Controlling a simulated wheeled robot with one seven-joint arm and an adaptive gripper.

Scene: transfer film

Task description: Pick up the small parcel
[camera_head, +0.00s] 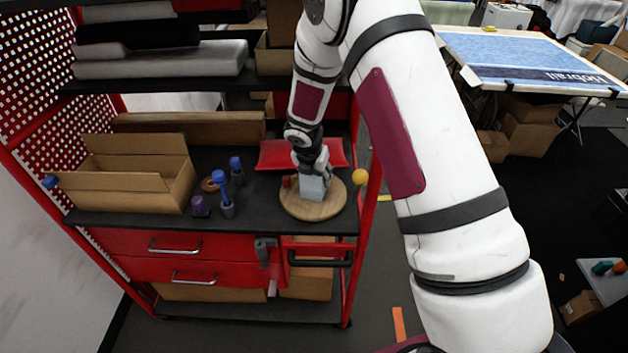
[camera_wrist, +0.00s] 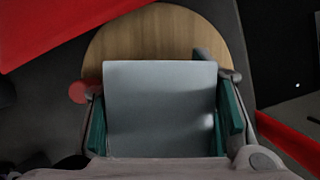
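The small parcel (camera_head: 313,188) is a pale grey-blue box over the round wooden board (camera_head: 290,207) on the black bench top. In the wrist view the parcel (camera_wrist: 160,105) fills the space between the fingers of my gripper (camera_wrist: 165,112). The teal pads lie along its left and right sides with no clear gap, so the gripper looks shut on it. In the head view my gripper (camera_head: 313,168) comes down on the parcel from above. The parcel's underside is hidden, so I cannot tell if it touches the board.
A small red object (camera_head: 286,181) stands close left of the parcel, and a yellow ball (camera_head: 360,177) is at the right. A red tray (camera_head: 275,154) lies behind. Blue-handled tools (camera_head: 221,185) and an open cardboard box (camera_head: 125,190) stand left. A shelf (camera_head: 180,84) hangs above.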

